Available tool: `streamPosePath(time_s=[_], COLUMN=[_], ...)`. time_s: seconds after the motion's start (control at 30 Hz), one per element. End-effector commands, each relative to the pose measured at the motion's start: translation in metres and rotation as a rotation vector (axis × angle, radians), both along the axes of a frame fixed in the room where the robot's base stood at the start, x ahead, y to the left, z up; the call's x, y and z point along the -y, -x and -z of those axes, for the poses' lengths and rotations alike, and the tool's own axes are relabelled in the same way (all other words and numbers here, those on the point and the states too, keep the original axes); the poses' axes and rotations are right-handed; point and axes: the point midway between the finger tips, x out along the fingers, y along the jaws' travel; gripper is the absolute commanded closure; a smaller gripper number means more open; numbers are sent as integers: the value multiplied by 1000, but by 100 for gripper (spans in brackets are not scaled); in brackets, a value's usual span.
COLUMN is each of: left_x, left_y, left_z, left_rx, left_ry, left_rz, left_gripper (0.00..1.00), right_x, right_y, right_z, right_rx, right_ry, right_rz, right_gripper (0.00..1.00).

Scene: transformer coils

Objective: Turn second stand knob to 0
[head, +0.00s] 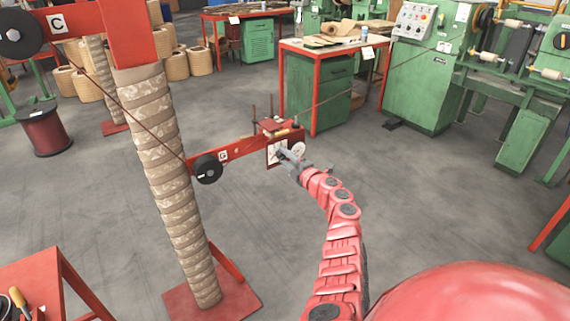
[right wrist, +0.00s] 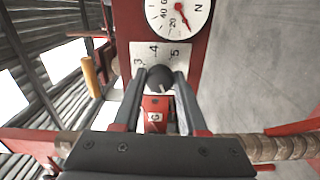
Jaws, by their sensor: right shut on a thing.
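The stand's red arm (head: 235,151) carries a panel (head: 272,158) at its right end. In the right wrist view a dark round knob (right wrist: 160,77) sits on this panel, below a white scale plate (right wrist: 143,54) where 3, 4 and 5 can be read. A small light mark shows on the knob's lower part; its exact setting is unclear. My right gripper (right wrist: 160,80) is shut on the knob, one finger on each side. In the head view the right gripper (head: 284,155) is at the panel and hides the knob. My left gripper is not in view.
A round gauge (right wrist: 180,12) with a red needle is above the scale plate. A wrapped column (head: 172,170) and black pulley (head: 207,169) stand left of the gripper. Grey floor (head: 430,200) is clear at the right.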

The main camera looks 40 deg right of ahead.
Motion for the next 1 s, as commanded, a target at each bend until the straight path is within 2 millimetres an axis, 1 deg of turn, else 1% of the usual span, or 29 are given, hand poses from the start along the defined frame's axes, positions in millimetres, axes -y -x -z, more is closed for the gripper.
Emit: streamPosePath(time_s=[0.03,0.1,0.4,0.6,1.0], left_x=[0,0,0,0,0], left_y=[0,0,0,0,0], left_z=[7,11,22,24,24], left_rx=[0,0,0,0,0], left_ry=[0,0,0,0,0], left_rz=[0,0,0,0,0], left_gripper=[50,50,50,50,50], right_x=[-1,-2,-1,-1,-1], right_y=[-1,-1,0,0,0], right_z=[4,3,2,1,1], right_rx=[0,1,-1,-1,-2], right_ry=[35,82,218,250,256], right_rz=[-2,-3,-1,-1,-1], right_gripper=[100,100,100,100,100])
